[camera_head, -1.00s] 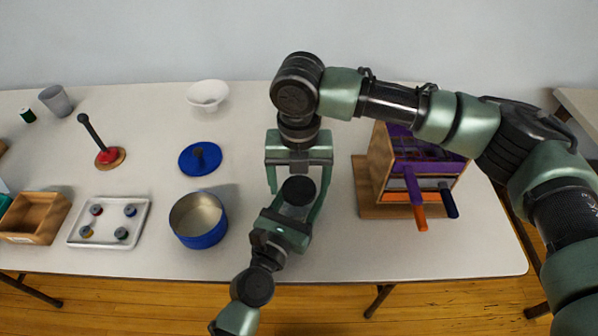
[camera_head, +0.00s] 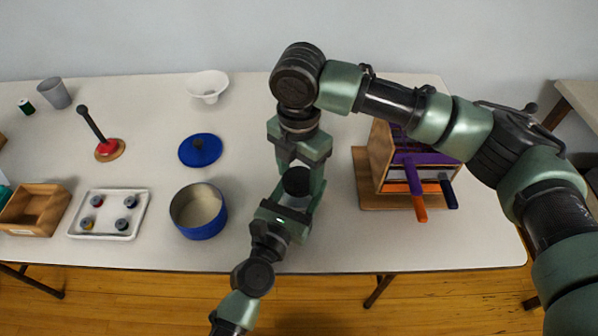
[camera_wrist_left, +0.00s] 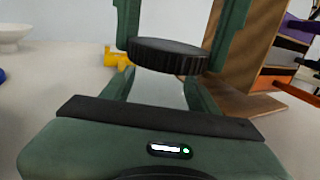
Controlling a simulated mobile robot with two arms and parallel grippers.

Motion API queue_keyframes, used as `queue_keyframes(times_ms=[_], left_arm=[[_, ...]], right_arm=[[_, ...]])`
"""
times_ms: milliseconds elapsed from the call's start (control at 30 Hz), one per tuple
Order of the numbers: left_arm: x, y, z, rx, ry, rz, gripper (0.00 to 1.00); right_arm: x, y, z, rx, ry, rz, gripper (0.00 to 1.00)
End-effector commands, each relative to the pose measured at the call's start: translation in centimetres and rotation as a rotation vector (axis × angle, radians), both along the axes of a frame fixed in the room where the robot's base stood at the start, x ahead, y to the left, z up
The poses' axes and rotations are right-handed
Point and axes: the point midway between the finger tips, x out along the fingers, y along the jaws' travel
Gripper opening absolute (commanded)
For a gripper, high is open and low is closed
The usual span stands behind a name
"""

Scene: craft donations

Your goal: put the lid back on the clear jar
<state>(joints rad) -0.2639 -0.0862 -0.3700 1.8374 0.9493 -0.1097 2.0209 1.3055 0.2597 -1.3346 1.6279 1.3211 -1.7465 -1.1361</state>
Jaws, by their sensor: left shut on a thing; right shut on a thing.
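The black ridged lid (camera_wrist_left: 168,55) is between the fingers of my right gripper (camera_head: 298,176), which is shut on it from above. The lid also shows in the head view (camera_head: 297,181). The clear jar (camera_wrist_left: 158,88) stands between the fingers of my left gripper (camera_head: 290,207), which is shut on it from the front. The lid is level and over the jar's mouth, at or very near its rim. I cannot tell whether it is seated on the thread. The jar is mostly hidden by my grippers in the head view.
A blue pot (camera_head: 199,216) and blue pot lid (camera_head: 201,150) are left of my grippers. A wooden rack (camera_head: 382,160) with coloured handles stands close on the right. A white bowl (camera_head: 208,88) is behind. A yellow thing (camera_wrist_left: 117,58) is behind the jar.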

Motion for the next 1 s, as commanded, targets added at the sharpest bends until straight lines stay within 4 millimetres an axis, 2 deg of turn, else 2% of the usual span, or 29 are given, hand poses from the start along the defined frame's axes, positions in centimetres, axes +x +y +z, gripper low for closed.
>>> queue_keyframes(times_ms=[800, 1000], left_arm=[[-0.03, -0.04, -0.02, 0.001, 0.0, -0.001, 0.0], [-0.03, -0.05, -0.02, 0.0, 0.001, -0.001, 0.0]], right_arm=[[-0.01, 0.13, -0.13, 0.001, 0.004, -1.858, 0.14], [0.09, -0.01, -0.09, 0.002, 0.001, -2.255, 0.14]])
